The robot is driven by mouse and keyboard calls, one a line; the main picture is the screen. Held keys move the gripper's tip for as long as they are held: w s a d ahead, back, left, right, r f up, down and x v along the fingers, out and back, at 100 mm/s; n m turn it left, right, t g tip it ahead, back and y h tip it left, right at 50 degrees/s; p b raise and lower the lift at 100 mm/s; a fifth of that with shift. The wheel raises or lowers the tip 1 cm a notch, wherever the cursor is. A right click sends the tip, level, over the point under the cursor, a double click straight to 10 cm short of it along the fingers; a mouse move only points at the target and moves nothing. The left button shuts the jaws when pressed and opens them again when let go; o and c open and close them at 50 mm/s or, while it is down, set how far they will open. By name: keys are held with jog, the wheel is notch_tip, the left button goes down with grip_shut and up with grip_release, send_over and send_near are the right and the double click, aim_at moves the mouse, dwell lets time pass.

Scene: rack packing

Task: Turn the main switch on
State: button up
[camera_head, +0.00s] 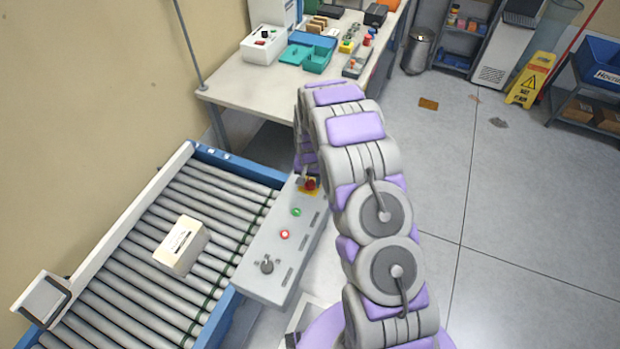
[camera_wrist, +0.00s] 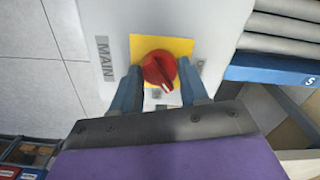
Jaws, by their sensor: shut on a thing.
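The main switch is a red rotary knob (camera_wrist: 158,68) on a yellow square plate (camera_wrist: 180,46), beside a sideways "MAIN" label. A small white mark shows at its lower edge in the wrist view. In the head view the red knob (camera_head: 310,184) sits at the far end of the grey control panel (camera_head: 262,243). My gripper (camera_wrist: 160,72) has its blue-grey fingers on either side of the knob and is shut on it. A second label right of the plate is partly hidden by a finger. In the head view my arm hides most of the gripper.
The panel also has a green button (camera_head: 296,212), a red button (camera_head: 284,234) and a black selector (camera_head: 267,266). A roller conveyor (camera_head: 120,318) with a pale box (camera_head: 181,246) lies left of it. A cluttered workbench (camera_head: 235,82) stands behind.

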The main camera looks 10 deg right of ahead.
aim_at(309, 181)
jog(key=m, duration=0.4)
jog(key=shift+s+f, duration=0.1)
jog(key=shift+s, duration=0.05)
jog(key=shift+m, duration=1.8)
jog(key=o, duration=1)
jog(key=shift+a, duration=0.15)
jog(key=shift+o, duration=0.2)
notch_tip(309, 181, up, 17)
jog(key=p, duration=0.1)
jog(key=shift+r, duration=0.2)
